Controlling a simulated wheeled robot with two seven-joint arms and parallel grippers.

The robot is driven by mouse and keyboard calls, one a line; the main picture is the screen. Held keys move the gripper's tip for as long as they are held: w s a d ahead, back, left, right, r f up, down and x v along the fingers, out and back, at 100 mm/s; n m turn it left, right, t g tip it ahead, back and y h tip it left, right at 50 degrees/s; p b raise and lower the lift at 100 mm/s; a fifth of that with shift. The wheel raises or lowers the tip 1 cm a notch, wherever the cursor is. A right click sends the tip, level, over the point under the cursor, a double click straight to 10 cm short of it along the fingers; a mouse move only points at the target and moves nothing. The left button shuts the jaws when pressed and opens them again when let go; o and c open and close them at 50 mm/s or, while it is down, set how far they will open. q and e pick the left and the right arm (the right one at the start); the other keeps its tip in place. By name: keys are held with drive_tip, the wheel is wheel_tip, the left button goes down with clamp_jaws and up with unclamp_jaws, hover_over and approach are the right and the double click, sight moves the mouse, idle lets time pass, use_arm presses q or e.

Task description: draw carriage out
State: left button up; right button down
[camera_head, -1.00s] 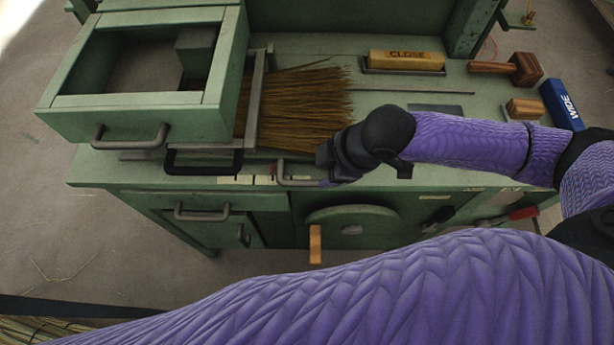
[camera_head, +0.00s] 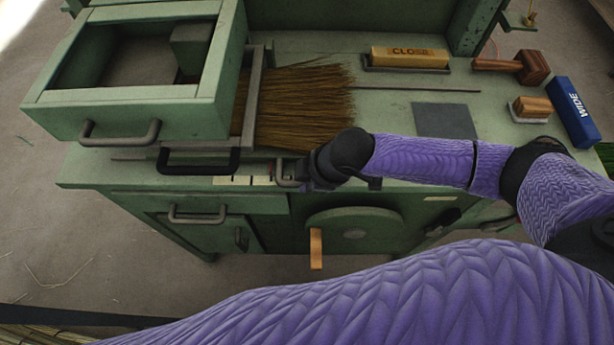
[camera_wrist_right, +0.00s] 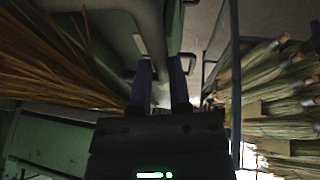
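The green box-shaped frame (camera_head: 132,95) with a grey front handle (camera_head: 120,137) stands at the left of the bench. A black handle (camera_head: 198,168) sticks out below it. A small grey handle (camera_head: 284,178) is at the bench's front edge, below the straw bundle. I cannot tell for certain which part is the carriage. My right gripper (camera_head: 308,178) is at the right end of the small grey handle; its fingertips are hidden there. In the right wrist view its two purple fingers (camera_wrist_right: 162,82) stand apart with a gap between. My left gripper is not in view.
The brown straw bundle (camera_head: 300,105) lies just behind my right gripper. A wheel with a wooden crank (camera_head: 316,248) is below the bench top.

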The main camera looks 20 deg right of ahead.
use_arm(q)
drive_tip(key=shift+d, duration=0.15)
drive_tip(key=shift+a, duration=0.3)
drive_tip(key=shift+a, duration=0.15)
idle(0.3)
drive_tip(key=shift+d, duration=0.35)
